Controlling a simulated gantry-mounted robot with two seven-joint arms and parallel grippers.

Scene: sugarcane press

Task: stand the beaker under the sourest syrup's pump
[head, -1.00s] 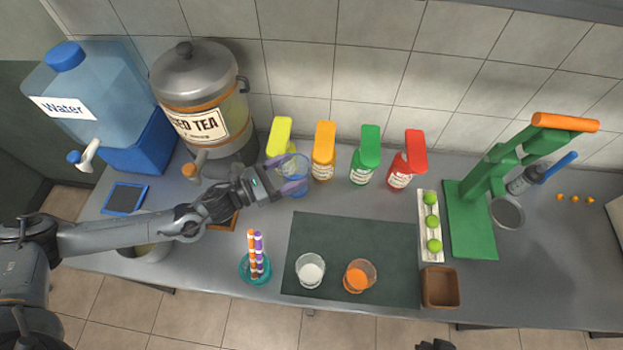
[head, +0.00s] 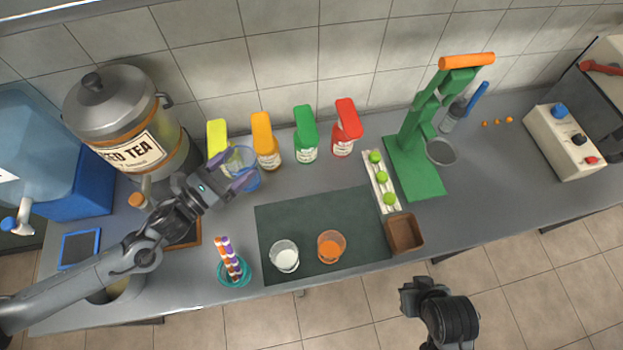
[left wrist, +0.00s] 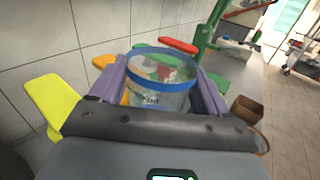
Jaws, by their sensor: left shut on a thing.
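My left gripper (head: 229,180) is shut on the clear blue beaker (head: 244,170). In the left wrist view the beaker (left wrist: 160,84), with its blue rim band, is upright between the purple fingers. It is in front of the yellow-topped bottle (head: 217,136) and the orange-pump bottle (head: 266,148), overlapping the yellow one in the head view. I cannot tell whether its base touches the counter. The green-pump bottle (head: 306,142) and red-pump bottle (head: 344,138) stand farther right. Bottle labels are too small to read.
A dark mat (head: 330,210) holds a glass of white (head: 284,257) and one of orange liquid (head: 331,247). A straw cup (head: 234,270) stands left of it. A lime tray (head: 381,184), brown bowl (head: 404,233) and green press (head: 415,168) are right. A tea dispenser (head: 125,125) is left.

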